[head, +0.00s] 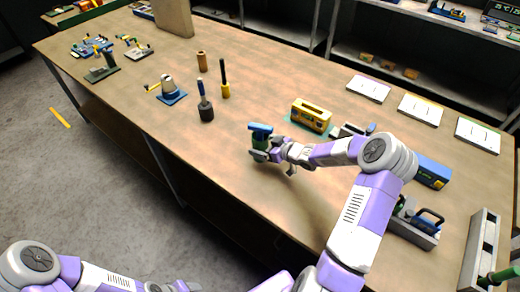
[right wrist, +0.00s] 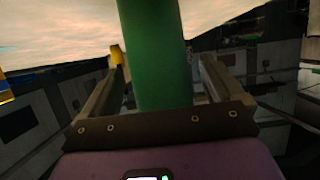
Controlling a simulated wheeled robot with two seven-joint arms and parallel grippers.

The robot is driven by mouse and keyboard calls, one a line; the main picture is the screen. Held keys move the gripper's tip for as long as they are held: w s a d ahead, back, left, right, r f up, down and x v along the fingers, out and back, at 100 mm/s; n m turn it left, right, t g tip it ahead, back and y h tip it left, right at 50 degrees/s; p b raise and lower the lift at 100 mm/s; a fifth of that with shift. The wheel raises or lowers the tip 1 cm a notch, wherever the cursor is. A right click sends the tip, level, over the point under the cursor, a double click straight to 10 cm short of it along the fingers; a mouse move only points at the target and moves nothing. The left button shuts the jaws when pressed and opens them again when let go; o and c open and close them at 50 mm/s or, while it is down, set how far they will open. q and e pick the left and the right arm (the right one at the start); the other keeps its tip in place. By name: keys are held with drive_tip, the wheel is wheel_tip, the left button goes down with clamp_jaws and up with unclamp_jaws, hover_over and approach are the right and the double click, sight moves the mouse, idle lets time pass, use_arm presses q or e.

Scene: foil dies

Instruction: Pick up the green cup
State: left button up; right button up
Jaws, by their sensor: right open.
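The green cup (head: 261,142) stands on the wooden table near its front edge, with a blue piece (head: 260,128) showing at its top in the head view. My right gripper (head: 266,154) is open, with its fingers at the cup. In the right wrist view, the cup (right wrist: 155,50) is a tall green cylinder rising between the two open fingers (right wrist: 157,88). I cannot tell whether either finger touches it. The lower part of the cup is partly hidden by my gripper. My left arm shows at the bottom left, but its gripper is not visible.
A yellow block-like holder (head: 311,115) stands behind and right of the cup. A dark-based tool with a blue handle (head: 205,104) and a yellow-and-black tool (head: 224,84) stand to the left. Grey trays (head: 418,233) are at right. Bare table (head: 190,140) lies left of the cup.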

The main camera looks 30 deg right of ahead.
drive_tip(key=shift+x, duration=0.9)
drive_tip(key=shift+s, duration=0.1)
drive_tip(key=shift+c, duration=0.2)
drive_tip(key=c, duration=1)
drive_tip(key=shift+r, duration=0.1)
